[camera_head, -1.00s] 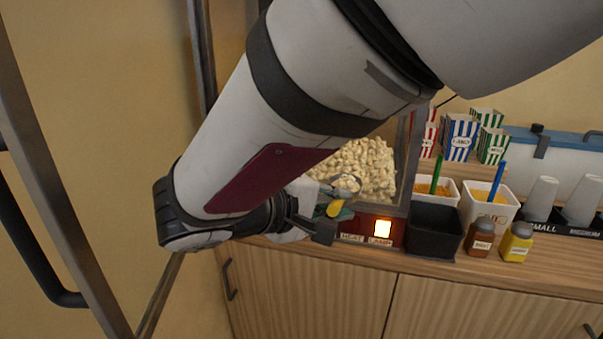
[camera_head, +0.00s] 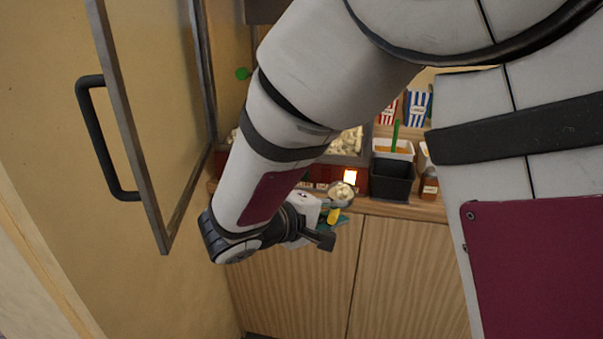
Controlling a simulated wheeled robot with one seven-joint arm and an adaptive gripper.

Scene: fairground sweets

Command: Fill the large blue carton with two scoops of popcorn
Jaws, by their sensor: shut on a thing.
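A blue-and-white striped carton (camera_head: 417,107) stands at the back of the counter, partly hidden by my arm. Its size label is too small to read here. My gripper (camera_head: 326,224) is shut on the handle of a scoop (camera_head: 341,194), in front of the counter's front edge. The scoop's round bowl holds pale popcorn and looks roughly level. The handle shows yellow and teal. More popcorn (camera_head: 348,142) lies in the popcorn machine (camera_head: 307,176) behind, mostly hidden by my arm.
An open framed door (camera_head: 160,228) with a black handle stands at the left. A black bin (camera_head: 391,182), a white tub (camera_head: 393,149), a brown jar (camera_head: 429,186) and a red striped carton (camera_head: 388,113) stand on the counter (camera_head: 410,209). My arm hides the right side.

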